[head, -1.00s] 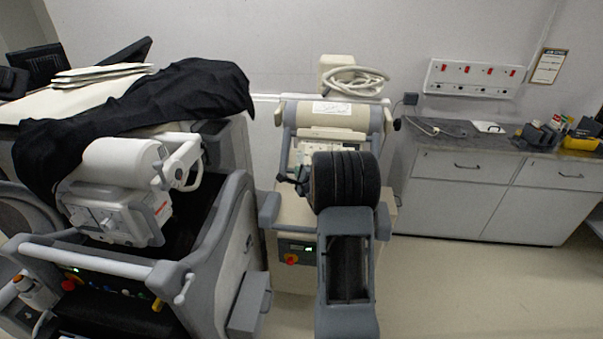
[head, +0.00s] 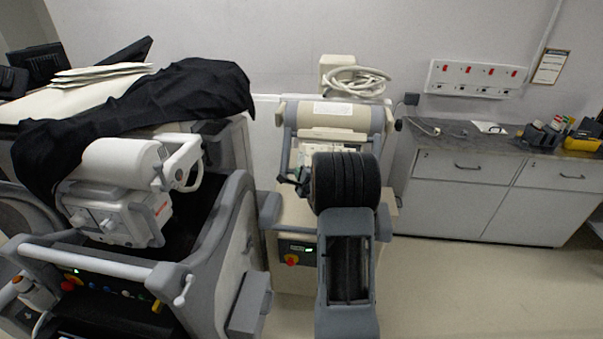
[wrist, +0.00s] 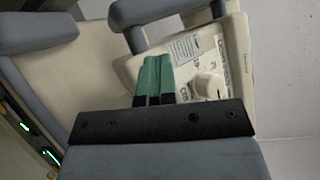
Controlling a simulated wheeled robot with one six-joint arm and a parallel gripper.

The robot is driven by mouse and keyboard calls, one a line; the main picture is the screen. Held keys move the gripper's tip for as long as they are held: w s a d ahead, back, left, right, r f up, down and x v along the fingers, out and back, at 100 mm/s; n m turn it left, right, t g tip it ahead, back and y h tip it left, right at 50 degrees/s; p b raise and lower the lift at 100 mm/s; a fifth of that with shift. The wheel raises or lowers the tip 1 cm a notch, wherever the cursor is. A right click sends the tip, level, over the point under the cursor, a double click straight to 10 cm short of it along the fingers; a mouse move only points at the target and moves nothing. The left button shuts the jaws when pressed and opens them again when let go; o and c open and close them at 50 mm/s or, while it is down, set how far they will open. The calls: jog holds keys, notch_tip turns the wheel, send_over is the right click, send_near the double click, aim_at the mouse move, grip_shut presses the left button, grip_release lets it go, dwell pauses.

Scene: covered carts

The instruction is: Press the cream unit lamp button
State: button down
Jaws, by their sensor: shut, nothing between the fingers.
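The cream unit (head: 295,215) with grey bumpers stands in the middle of the head view, partly hidden behind my arm. In the wrist view its cream top housing (wrist: 130,68) carries printed labels and a round cream knob (wrist: 209,87). My gripper (wrist: 157,60) shows as two green fingers pressed together, empty, pointing over the housing just left of the labels and knob. I cannot tell whether the fingertips touch the surface. I cannot pick out the lamp button for certain; the fingers and my arm cover part of the panel. My gripper is not clearly visible in the head view.
A grey and white cart (head: 225,240) with a black cover (head: 190,90) stands close on the left. A lit green display and a red knob (head: 291,260) are on the cream unit's front. A grey bumper (wrist: 150,12) lies beyond the fingers. Floor is clear at right, before the cabinets (head: 460,195).

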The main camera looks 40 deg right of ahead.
jog(key=shift+s+d+f, duration=0.1)
jog(key=shift+s+d, duration=0.1)
jog(key=shift+s, duration=0.1)
jog(key=shift+s+r, duration=0.2)
jog(key=shift+r, duration=0.1)
jog(key=shift+r+p, duration=0.15)
jog(key=shift+p, duration=0.15)
jog(key=s+a+r+p, duration=0.2)
jog(key=r, duration=0.1)
jog(key=shift+s+a+r, duration=0.3)
jog(key=shift+a, duration=0.05)
dwell(0.6)
